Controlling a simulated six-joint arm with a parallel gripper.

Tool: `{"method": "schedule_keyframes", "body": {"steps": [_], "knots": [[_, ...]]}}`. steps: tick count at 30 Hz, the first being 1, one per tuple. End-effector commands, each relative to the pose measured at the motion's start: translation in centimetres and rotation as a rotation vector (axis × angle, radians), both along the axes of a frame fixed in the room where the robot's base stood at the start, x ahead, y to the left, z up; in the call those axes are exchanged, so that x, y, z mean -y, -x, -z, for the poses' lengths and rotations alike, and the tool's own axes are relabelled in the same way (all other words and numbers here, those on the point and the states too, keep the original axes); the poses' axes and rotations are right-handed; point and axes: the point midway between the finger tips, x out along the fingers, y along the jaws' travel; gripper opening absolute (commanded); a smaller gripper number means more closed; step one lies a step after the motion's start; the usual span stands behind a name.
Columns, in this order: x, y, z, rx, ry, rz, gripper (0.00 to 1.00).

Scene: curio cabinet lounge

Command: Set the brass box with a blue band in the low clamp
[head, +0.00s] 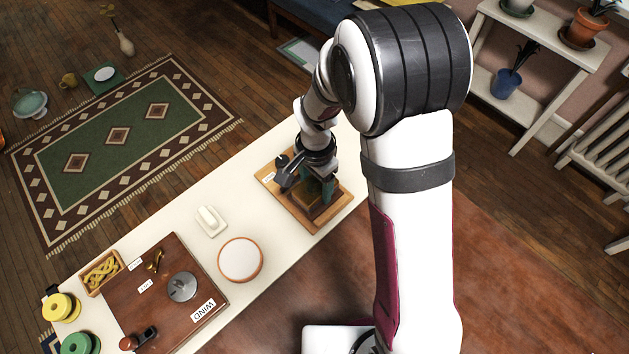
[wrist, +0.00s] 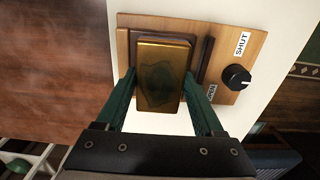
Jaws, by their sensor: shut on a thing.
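The brass box (wrist: 162,75) is between the green fingers of my gripper (wrist: 160,88) in the wrist view, and the gripper is shut on it. No blue band is clear on the faces I see; a faint dark pattern shows on the near face. The low clamp (wrist: 222,88) is a wooden board with a dark bar, a black knob and the labels SHUT and OPEN. The box overlaps the board beside the bar; I cannot tell whether it touches. In the head view my gripper (head: 318,184) is over the clamp board (head: 297,213), and the box is mostly hidden.
The clamp stands at the far end of a cream table (head: 243,183). A white block (head: 211,221), a round wood-rimmed disc (head: 241,260) and a brown board labelled WIND (head: 168,306) lie nearer. A tray of yellow pieces (head: 102,272) and spools (head: 60,307) are at the left.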

Motion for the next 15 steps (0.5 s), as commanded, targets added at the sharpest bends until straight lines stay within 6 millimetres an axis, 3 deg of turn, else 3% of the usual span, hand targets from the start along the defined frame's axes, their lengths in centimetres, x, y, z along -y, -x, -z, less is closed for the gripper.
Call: {"method": "schedule_keyframes", "body": {"steps": [3,4,9,15], "knots": [[-0.01,-0.04,-0.03,0.001,0.0,0.0,0.0],[-0.01,-0.04,-0.03,0.001,0.0,0.0,0.73],[-0.01,-0.04,-0.02,0.001,0.0,0.0,1.0],[-0.01,-0.01,-0.03,0.0,0.0,0.0,1.0]]}}
